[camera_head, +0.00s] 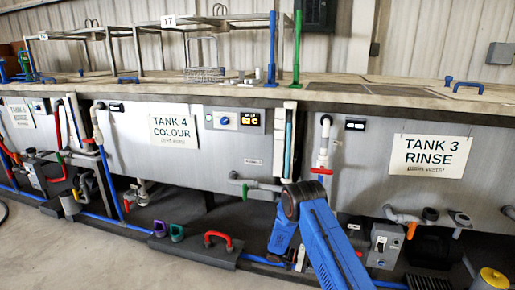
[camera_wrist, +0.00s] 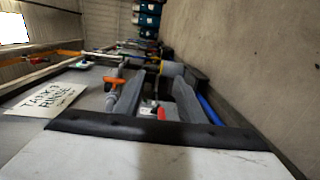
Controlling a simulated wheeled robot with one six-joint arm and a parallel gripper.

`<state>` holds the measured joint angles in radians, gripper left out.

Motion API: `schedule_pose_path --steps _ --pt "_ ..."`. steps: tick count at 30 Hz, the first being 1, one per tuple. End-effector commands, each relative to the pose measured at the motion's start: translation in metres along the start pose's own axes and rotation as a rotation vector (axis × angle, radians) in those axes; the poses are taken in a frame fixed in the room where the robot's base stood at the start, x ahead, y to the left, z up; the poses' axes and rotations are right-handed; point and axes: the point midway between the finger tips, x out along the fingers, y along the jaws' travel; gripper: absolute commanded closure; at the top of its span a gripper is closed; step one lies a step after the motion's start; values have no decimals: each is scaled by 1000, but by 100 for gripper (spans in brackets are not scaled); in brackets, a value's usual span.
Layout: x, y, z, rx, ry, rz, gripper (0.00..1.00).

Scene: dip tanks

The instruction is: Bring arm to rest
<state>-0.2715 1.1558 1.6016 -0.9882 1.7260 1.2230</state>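My gripper (camera_wrist: 158,92) shows in the wrist view as two grey fingers standing apart with a gap between them. I see nothing held in it. A small red part and pale fittings show through the gap, beyond or between the fingers; I cannot tell how near they are. My blue arm (camera_head: 325,240) rises from the bottom of the head view, bent in front of the tanks. The gripper itself cannot be made out there. The TANK 3 RINSE sign (camera_head: 429,156) is right of the arm; it also shows in the wrist view (camera_wrist: 47,99).
The TANK 4 COLOUR sign (camera_head: 174,131) hangs on the tank to the left. Pipes, valves and a grey switch box (camera_head: 384,246) stick out low along the tank fronts. A red handle (camera_head: 218,239) lies on the dark floor ledge. Bare concrete floor (camera_head: 80,260) is at lower left.

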Motion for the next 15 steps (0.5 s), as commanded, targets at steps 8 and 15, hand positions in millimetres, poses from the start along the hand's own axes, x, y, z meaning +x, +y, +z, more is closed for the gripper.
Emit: schedule_pose_path --steps 8,15 --pt "4 53 6 -25 -44 -97 64" --pt "12 118 23 -61 -90 -235 64"
